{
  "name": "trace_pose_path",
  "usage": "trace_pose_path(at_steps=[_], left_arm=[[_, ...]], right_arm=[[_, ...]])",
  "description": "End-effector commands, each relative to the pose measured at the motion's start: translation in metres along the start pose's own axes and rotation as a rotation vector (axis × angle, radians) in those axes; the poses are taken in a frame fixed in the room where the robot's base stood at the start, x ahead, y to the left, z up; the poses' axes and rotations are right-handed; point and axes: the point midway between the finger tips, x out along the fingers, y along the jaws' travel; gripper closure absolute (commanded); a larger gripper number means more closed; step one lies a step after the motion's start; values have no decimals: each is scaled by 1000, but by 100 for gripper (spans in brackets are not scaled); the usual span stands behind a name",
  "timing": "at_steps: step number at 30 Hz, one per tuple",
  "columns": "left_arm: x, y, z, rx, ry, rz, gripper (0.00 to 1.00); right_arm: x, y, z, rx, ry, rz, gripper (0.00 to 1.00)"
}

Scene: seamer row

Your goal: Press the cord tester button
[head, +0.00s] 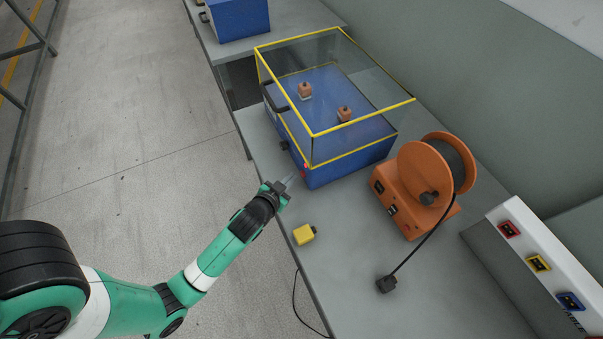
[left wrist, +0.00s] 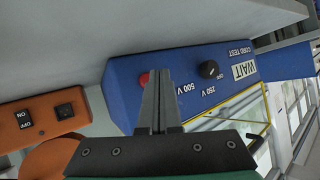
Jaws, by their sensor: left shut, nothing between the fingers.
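The cord tester is a blue box (head: 345,165) with a clear, yellow-edged cover (head: 335,85), on the grey bench. In the left wrist view its blue front panel (left wrist: 120,88) appears upside down, with the red button (left wrist: 144,79) and a black knob (left wrist: 209,70) marked OFF, 250 V and 500 V. My left gripper (head: 289,182) is shut and empty, its tips close to the panel's near corner. In the left wrist view the fingertips (left wrist: 159,75) overlap the button's edge; I cannot tell whether they touch it. My right gripper is not in view.
An orange cord reel (head: 415,180) stands right of the tester, its black plug (head: 386,284) on the bench. A yellow plug (head: 304,234) lies near the front edge. A white socket panel (head: 540,265) is at right. Two orange plugs sit under the cover.

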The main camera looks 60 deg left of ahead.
Motion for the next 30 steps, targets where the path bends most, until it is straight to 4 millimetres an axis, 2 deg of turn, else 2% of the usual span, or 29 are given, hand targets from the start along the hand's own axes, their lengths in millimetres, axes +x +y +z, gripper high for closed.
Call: trace_pose_path(at_steps=[16,30], left_arm=[[-33,-24,22,-1,-3,-1,100],[-35,-25,25,0,0,0,100]], right_arm=[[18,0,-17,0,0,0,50],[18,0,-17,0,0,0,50]])
